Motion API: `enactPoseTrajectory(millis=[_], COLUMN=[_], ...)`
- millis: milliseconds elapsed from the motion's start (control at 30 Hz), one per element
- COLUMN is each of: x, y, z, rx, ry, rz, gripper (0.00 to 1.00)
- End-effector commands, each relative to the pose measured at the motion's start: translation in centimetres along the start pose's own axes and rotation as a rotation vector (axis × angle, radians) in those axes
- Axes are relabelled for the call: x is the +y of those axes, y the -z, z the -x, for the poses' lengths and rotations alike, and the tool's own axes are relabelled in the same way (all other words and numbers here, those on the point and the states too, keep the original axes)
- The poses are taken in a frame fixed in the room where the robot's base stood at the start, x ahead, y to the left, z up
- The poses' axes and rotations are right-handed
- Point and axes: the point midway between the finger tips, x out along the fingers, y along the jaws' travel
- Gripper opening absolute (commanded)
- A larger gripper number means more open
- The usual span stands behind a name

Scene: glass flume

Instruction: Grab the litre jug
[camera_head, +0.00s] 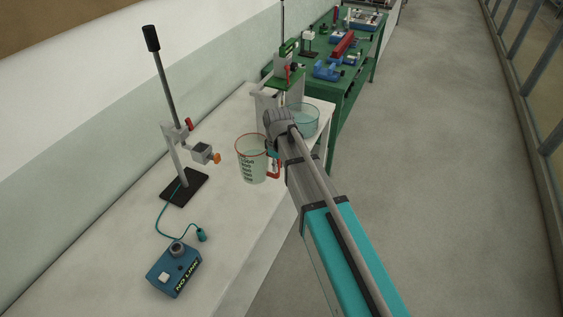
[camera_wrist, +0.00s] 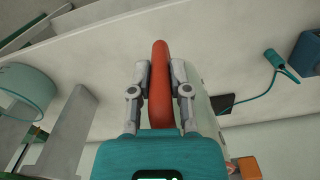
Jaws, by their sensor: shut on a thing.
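The litre jug (camera_head: 250,163) is a clear cup with a red rim, dark printed markings and a red handle on its right side. It appears upright at the bench's right side in the head view. My gripper (camera_wrist: 160,82) is shut on the jug's red handle (camera_wrist: 160,60), with one finger on each side of it in the wrist view. In the head view my arm hides most of the gripper. I cannot tell whether the jug rests on the bench or is just above it. Most of the jug's body is hidden in the wrist view.
A clamp stand (camera_head: 185,188) and a blue box (camera_head: 174,270) with a cable stand left on the white bench (camera_head: 120,240). A round glass dish (camera_head: 303,119) is close behind my gripper. A green table (camera_head: 340,100) with tools is beyond. The floor at right is clear.

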Motion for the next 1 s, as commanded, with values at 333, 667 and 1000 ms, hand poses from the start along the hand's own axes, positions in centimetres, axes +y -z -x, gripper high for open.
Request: enactPoseTrajectory(millis=[333, 667, 1000], x=[-1.05, -1.24, -1.24], y=[-0.49, -0.57, -0.57], z=[0.53, 0.60, 0.59], rx=[0.000, 0.000, 0.000], ry=[0.000, 0.000, 0.000], rz=[0.000, 0.000, 0.000], gripper=[0.00, 0.00, 0.00])
